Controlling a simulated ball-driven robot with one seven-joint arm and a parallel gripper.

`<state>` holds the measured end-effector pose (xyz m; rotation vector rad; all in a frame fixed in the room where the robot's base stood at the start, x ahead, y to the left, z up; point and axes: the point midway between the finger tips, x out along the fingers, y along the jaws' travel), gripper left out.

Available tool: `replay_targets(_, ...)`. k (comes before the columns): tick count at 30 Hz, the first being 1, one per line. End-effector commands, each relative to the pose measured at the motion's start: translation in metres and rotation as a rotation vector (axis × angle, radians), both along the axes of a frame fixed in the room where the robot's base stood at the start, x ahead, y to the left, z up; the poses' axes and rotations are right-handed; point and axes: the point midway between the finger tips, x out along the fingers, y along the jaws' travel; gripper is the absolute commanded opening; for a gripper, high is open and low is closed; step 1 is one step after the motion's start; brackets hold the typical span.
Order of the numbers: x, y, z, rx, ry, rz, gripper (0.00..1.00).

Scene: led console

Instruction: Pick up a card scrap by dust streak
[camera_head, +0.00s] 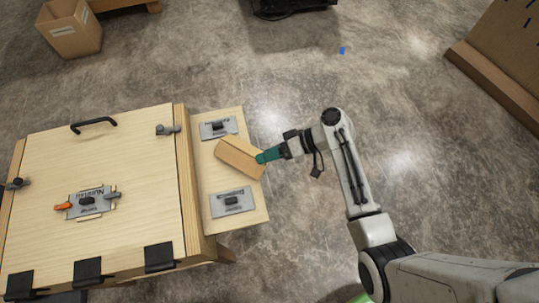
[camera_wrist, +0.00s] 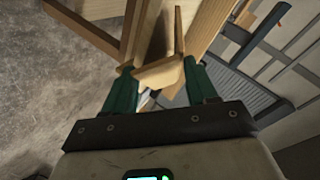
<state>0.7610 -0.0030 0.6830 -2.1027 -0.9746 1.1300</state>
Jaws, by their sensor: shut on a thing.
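A tan folded piece that looks like card (camera_head: 240,158) is over the pale wooden side shelf (camera_head: 236,122), between two metal plates. My gripper (camera_head: 263,158) has its teal fingers at the piece's right end. In the wrist view, the fingers (camera_wrist: 158,74) are shut on the tan piece (camera_wrist: 160,73), which has one flat face and one upright face. I cannot tell whether the piece rests on the shelf or hangs just above it. No dust streak can be made out.
The metal plates (camera_head: 218,128) and (camera_head: 232,202) have dark knobs. A wooden console (camera_head: 130,140) with a black handle and clamps stands left. A cardboard box (camera_head: 72,32) is at the upper left. A small blue bit (camera_head: 342,50) lies on the open concrete floor.

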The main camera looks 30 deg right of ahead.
Motion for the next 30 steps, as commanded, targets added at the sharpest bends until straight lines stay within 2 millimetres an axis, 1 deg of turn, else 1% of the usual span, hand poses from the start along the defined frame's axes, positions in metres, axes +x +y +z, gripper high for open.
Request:
replay_targets(1, 0.0005, -0.0003, -0.0064, 0.001, 0.0, -0.001, 0.13)
replay_targets(3, 0.0004, -0.0003, -0.0105, 0.0, -0.001, -0.001, 0.13)
replay_targets(13, 0.0002, -0.0002, -0.013, 0.0, -0.002, 0.0, 0.13)
replay_targets(14, 0.0002, -0.0002, -0.0131, 0.0, -0.002, 0.0, 0.58)
replay_targets(21, 0.0001, -0.0002, -0.0122, 0.0, -0.001, 0.0, 0.81)
replay_targets(22, 0.0001, -0.0002, -0.0122, 0.0, -0.001, 0.0, 0.83)
replay_targets(30, 0.0001, -0.0002, -0.0098, 0.0, -0.001, 0.0, 0.83)
